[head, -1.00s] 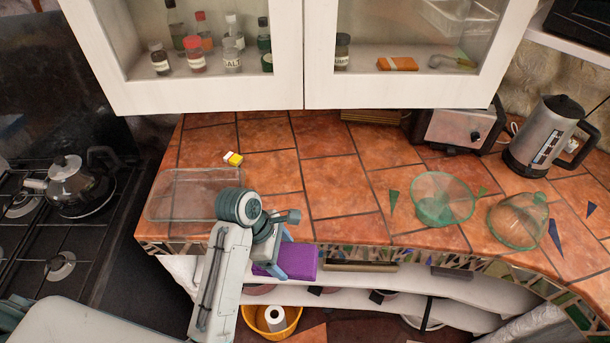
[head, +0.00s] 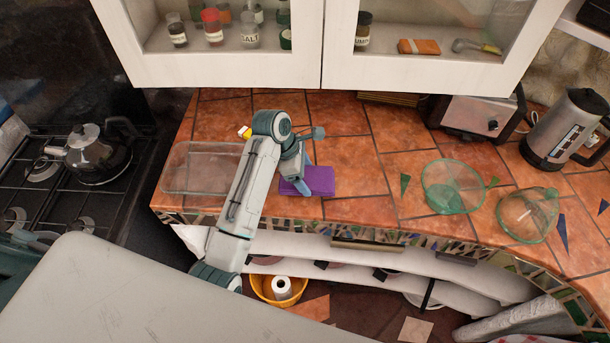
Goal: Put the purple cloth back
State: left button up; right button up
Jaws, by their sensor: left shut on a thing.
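The purple cloth (head: 319,180) is a folded, flat rectangular block in the head view. It is over the front part of the tiled counter (head: 345,138), just behind the mosaic edge. I cannot tell whether it touches the tiles. My left gripper (head: 297,183) reaches in from the left and is shut on the cloth's left side. The arm and gripper hide part of the counter behind them. My right gripper is not in view.
A clear glass dish (head: 200,168) lies left of my arm. A green glass bowl (head: 450,187) and a green glass lid-like piece (head: 527,215) stand to the right. A toaster (head: 478,115) and kettle (head: 566,130) are at the back right. Tiles right of the cloth are clear.

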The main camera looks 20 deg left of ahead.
aim_at(305, 180)
pick_arm(q)
jog(key=shift+w+a+r, duration=0.1)
jog(key=shift+w, duration=0.25)
notch_tip(305, 180, down, 3)
jog(key=shift+f+p, duration=0.2)
jog(key=shift+p, duration=0.8)
jog(key=shift+f, duration=0.2)
jog(key=o, duration=1)
jog(key=shift+f, duration=0.1)
jog(key=shift+c, duration=0.2)
